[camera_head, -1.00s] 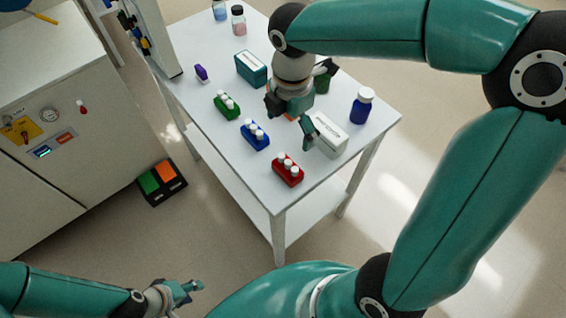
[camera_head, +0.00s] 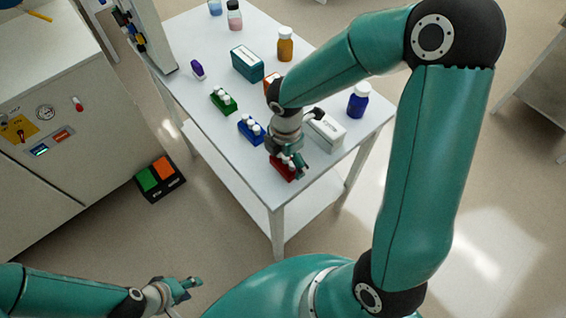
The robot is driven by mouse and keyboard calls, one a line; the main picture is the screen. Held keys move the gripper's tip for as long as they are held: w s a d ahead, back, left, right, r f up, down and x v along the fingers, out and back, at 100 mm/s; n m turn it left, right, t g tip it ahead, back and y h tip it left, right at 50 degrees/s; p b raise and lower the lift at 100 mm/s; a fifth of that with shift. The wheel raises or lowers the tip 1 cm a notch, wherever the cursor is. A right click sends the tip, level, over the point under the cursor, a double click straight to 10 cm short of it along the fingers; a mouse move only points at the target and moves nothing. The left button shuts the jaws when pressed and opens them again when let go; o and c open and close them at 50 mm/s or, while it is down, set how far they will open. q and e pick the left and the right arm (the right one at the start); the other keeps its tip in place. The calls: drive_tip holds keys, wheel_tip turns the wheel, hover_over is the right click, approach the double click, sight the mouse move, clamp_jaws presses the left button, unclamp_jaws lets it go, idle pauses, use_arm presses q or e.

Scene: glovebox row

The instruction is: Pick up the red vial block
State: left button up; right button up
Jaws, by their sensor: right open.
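The red vial block (camera_head: 284,172) sits near the front corner of the white table, with white-capped vials in it partly hidden by my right gripper. My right gripper (camera_head: 287,164) is over the block, pointing down, with its fingers around or just above the vials. I cannot tell whether the fingers touch the block. The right gripper is open. My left gripper (camera_head: 190,288) is low at the bottom left, away from the table, and too small to tell its opening.
A blue vial block (camera_head: 252,131) and a green vial block (camera_head: 223,101) stand behind it on the table (camera_head: 190,77). A white box (camera_head: 327,130) and a blue bottle (camera_head: 358,99) are to the right. A teal box (camera_head: 247,63) and an amber bottle (camera_head: 286,44) are farther back.

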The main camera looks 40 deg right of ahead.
drive_tip(key=shift+f, duration=0.7)
drive_tip(key=c, duration=1.2)
drive_tip(key=shift+r, duration=0.2)
